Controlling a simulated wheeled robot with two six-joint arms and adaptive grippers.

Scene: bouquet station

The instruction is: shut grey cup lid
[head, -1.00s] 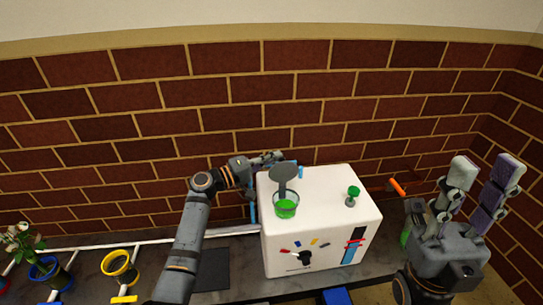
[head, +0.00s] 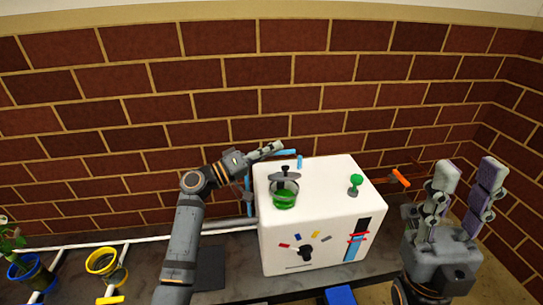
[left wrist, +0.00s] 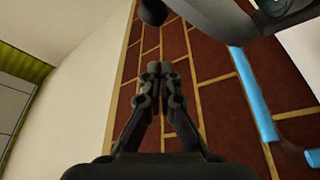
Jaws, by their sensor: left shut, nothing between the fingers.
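The cup (head: 284,197) is clear with green inside and stands on top of the white box. Its grey lid (head: 287,178) shows as a thin, foreshortened disc above the cup's rim, with a dark knob (head: 285,168) on top. I cannot tell whether the lid touches the whole rim. My left gripper (head: 277,146) is shut and empty, behind and just above the lid. The left wrist view shows its fingers (left wrist: 160,69) together, with a dark grey rounded part, likely the lid, at the top edge. My right gripper (head: 470,172) is open and empty at the far right.
The white box (head: 315,243) has a dial and coloured marks on its front. A green knob (head: 356,180) stands on its top right, and an orange handle (head: 400,176) juts out beside it. A blue frame (head: 249,190) is at its left. A brick wall is behind.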

